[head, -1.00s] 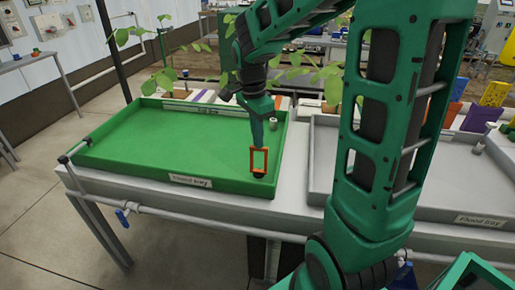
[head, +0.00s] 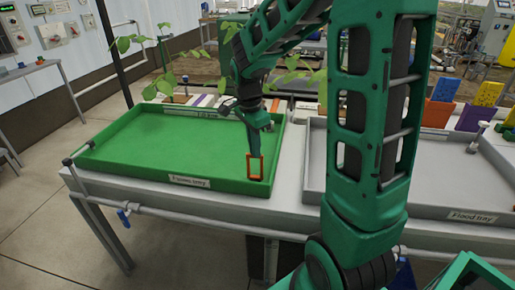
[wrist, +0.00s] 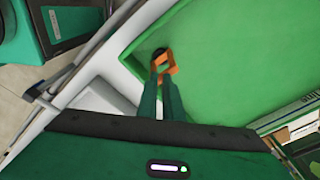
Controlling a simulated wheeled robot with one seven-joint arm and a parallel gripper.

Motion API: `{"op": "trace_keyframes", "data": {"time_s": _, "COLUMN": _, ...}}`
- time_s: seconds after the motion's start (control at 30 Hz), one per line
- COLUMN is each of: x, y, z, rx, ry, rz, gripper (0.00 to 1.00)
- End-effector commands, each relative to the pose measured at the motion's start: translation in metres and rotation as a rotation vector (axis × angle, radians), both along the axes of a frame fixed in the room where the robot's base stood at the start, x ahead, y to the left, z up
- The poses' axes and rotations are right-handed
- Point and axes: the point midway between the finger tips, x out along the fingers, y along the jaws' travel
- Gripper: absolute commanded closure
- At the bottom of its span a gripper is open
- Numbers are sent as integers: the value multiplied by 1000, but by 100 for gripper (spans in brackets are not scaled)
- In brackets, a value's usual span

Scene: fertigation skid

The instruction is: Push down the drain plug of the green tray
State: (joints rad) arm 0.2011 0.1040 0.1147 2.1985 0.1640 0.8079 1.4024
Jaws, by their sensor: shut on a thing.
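The green tray (head: 150,150) lies on the bench at left. Near its front right corner is an orange rectangular loop (head: 255,167) with a small dark piece at its lower end, which looks like the drain plug. In the wrist view the orange loop (wrist: 168,63) sits at my fingertips, with the round dark piece (wrist: 160,52) just beyond it, against the tray floor. My gripper (head: 253,155) points down over this corner, its two green fingers close together and shut on the orange loop. How far the plug sits in its hole is hidden.
The green tray's raised rim (head: 200,186) is close to my gripper. A pipe (head: 180,218) runs along the bench front. Leafy plants stand behind.

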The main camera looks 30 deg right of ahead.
Motion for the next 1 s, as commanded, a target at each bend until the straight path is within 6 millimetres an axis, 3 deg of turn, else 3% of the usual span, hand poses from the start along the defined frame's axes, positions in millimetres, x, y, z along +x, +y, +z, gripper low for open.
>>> {"op": "trace_keyframes", "data": {"time_s": 0.03, "x": -8, "y": 0, "z": -11, "rx": 4, "ry": 34, "rz": -2, "gripper": 100}}
{"op": "trace_keyframes", "data": {"time_s": 0.33, "x": 2, "y": 7, "z": -16, "rx": 5, "ry": 41, "rz": -1, "gripper": 100}}
{"op": "trace_keyframes", "data": {"time_s": 0.6, "x": 5, "y": 37, "z": -9, "rx": 8, "ry": 42, "rz": 15, "gripper": 100}}
{"op": "trace_keyframes", "data": {"time_s": 0.8, "x": 0, "y": 35, "z": -4, "rx": 6, "ry": 36, "rz": 10, "gripper": 100}}
{"op": "trace_keyframes", "data": {"time_s": 1.0, "x": -11, "y": 32, "z": 19, "rx": 5, "ry": 16, "rz": 1, "gripper": 100}}
